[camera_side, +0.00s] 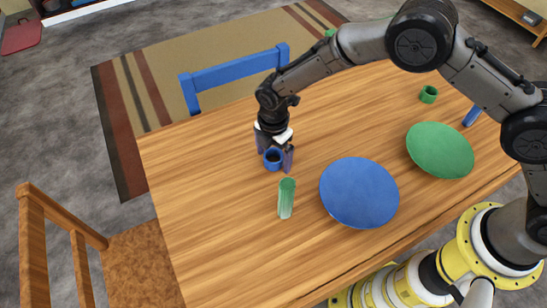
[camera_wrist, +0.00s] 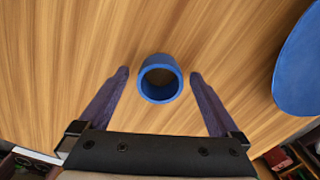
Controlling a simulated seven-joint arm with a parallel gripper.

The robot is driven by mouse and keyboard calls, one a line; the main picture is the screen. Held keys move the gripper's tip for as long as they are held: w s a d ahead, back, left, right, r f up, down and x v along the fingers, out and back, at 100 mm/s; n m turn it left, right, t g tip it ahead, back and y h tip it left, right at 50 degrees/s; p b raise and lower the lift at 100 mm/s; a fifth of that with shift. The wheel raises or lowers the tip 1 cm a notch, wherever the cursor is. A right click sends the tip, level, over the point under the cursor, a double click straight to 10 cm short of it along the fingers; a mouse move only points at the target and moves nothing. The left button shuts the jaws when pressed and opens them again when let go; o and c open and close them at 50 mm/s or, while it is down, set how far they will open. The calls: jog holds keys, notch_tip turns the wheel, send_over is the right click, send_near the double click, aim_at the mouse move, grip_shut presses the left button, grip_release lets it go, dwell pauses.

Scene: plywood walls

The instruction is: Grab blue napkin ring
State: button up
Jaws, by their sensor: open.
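The blue napkin ring (camera_side: 272,159) stands on the wooden table in the side view, right at my gripper. In the wrist view the blue napkin ring (camera_wrist: 160,79) is seen from above, its round opening facing the camera. My gripper (camera_side: 275,160) is open, pointing down at the table. In the wrist view my gripper (camera_wrist: 159,75) has one dark finger on each side of the ring, with a gap on both sides. The fingertips reach about level with the ring in that picture. Nothing is held.
A blue plate (camera_side: 359,192) and a green plate (camera_side: 440,150) lie to the right. A green ring (camera_side: 428,94) is at the far right. The table's left part is clear. A blue chair (camera_side: 234,73) stands behind.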

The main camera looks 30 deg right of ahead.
jog(key=shift+c, duration=0.3)
jog(key=c, duration=1.4)
jog(key=shift+r, duration=0.1)
